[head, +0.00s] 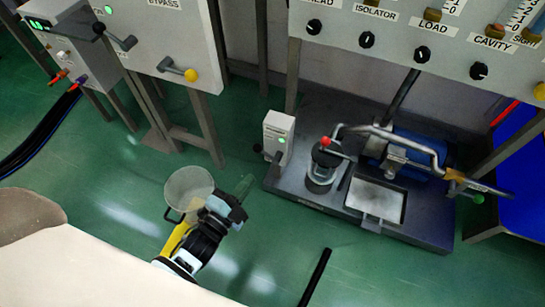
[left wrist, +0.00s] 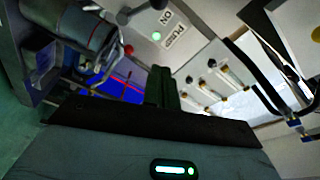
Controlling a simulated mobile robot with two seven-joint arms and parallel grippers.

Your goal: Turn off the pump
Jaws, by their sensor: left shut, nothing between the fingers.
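The pump's grey switch box (head: 278,135) stands at the left corner of the dark pump base, with a lit green lamp and a dark lever low on its front. In the left wrist view the box face (left wrist: 185,45) shows the lit lamp, the labels "ON" and "PUMP", and a dark lever (left wrist: 128,14) at the top edge. The blue pump motor (head: 415,150) sits on the base behind pipework. My left gripper (head: 243,186) is shut and empty, left of and nearer than the box, apart from it. Its fingers also show in the left wrist view (left wrist: 162,88). My right gripper is not in view.
A clear jug-like vessel (head: 190,187) shows beside my left wrist. The pump base (head: 300,185) carries a red-topped valve (head: 325,143) and a pale tray (head: 375,200). A bypass cabinet (head: 165,40) stands left, a control panel (head: 400,40) behind. Green floor lies between.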

